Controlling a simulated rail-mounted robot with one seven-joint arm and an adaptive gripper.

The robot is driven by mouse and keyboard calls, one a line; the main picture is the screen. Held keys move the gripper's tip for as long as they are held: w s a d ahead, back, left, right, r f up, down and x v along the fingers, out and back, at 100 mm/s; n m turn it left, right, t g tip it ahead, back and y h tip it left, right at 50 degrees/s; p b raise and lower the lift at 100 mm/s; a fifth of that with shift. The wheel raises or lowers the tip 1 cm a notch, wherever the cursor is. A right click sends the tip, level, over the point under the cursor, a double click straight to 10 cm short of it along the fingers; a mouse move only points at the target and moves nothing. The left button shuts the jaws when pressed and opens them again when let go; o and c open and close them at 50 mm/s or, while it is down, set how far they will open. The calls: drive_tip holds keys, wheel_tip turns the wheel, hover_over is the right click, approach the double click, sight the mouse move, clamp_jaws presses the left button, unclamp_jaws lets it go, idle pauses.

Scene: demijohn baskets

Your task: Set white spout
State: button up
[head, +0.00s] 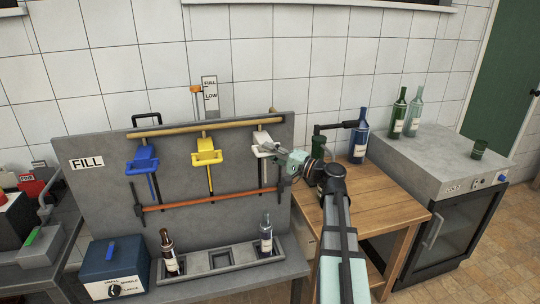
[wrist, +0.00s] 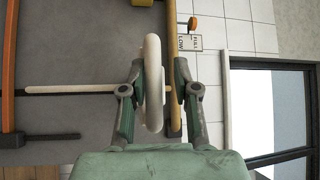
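The white spout (head: 264,141) hangs at the right end of the tan rail on the grey FILL panel (head: 90,190). My gripper (head: 279,153) is at its right side. In the wrist view, the spout's pale looped part (wrist: 153,75) lies between the two fingers of my gripper (wrist: 159,72). The left fingertip is close to the loop, and contact is unclear. A gap shows between the loop and the right finger, so the gripper looks open around it. The yellow spout (head: 207,152) and blue spout (head: 143,158) hang further left.
A brown bottle (head: 168,250) and a clear bottle (head: 266,235) stand in the grey tray (head: 222,260) below. An orange bar (head: 210,200) crosses the panel. A blue bottle (head: 360,140) stands on the wooden table (head: 390,205). Green bottles stand on the cold cabinet (head: 445,160).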

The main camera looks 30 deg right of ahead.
drive_tip(key=shift+s, duration=0.1)
drive_tip(key=shift+s+d+f, duration=0.1)
drive_tip(key=shift+s, duration=0.05)
drive_tip(key=v, duration=1.1)
drive_tip(key=shift+s+d, duration=0.15)
drive_tip(key=shift+s, duration=0.05)
